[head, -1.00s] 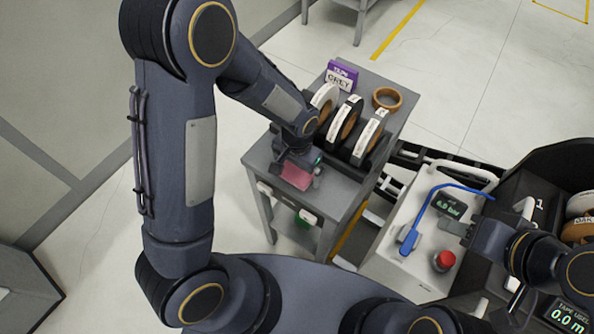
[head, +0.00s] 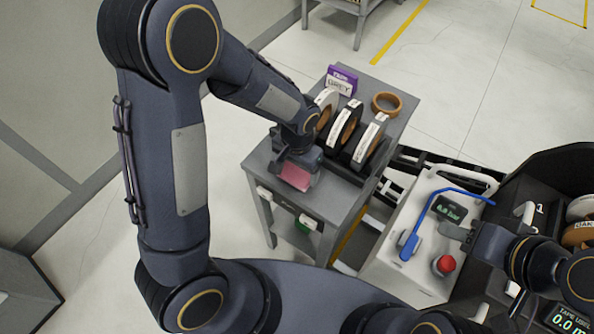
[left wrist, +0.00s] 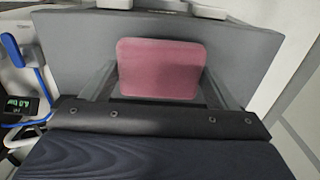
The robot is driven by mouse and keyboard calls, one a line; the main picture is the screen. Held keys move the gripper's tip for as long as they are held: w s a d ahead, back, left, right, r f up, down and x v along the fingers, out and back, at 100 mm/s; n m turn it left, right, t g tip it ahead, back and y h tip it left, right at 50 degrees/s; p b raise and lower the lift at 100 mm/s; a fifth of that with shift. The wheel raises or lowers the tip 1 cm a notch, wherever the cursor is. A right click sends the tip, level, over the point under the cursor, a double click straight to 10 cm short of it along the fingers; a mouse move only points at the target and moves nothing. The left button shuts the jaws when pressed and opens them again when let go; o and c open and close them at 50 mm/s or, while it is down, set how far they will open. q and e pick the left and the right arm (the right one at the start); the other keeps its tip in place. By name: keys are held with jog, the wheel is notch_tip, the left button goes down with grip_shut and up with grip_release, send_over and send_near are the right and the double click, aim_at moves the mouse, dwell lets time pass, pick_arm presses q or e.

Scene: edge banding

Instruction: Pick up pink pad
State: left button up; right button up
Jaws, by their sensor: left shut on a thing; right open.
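The pink pad (head: 295,176) is a flat rounded block at the front of the grey cart top. It also shows in the left wrist view (left wrist: 160,68), between the two fingers. My left gripper (head: 296,168) is over the cart and shut on the pink pad; its fingers sit at the pad's sides in the left wrist view. I cannot tell whether the pad is lifted off the cart. My right gripper (head: 458,231) is open above the white machine panel, near the blue handle.
On the cart (head: 338,196) behind the gripper stand several tape rolls (head: 345,124), a purple box (head: 342,76) and a brown ring of tape (head: 387,103). A machine panel with a blue handle (head: 409,241) and red button (head: 444,264) is to the right. Open floor lies left of the cart.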

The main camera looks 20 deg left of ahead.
pick_arm(q)
jog(key=s+d+r+b, duration=0.1)
jog(key=s+d+r, duration=0.8)
jog(key=d+r, duration=0.1)
jog(key=shift+s+r+b, duration=0.35)
jog(key=shift+s+r, duration=0.05)
jog(key=o, duration=0.4)
jog(key=c, duration=0.3)
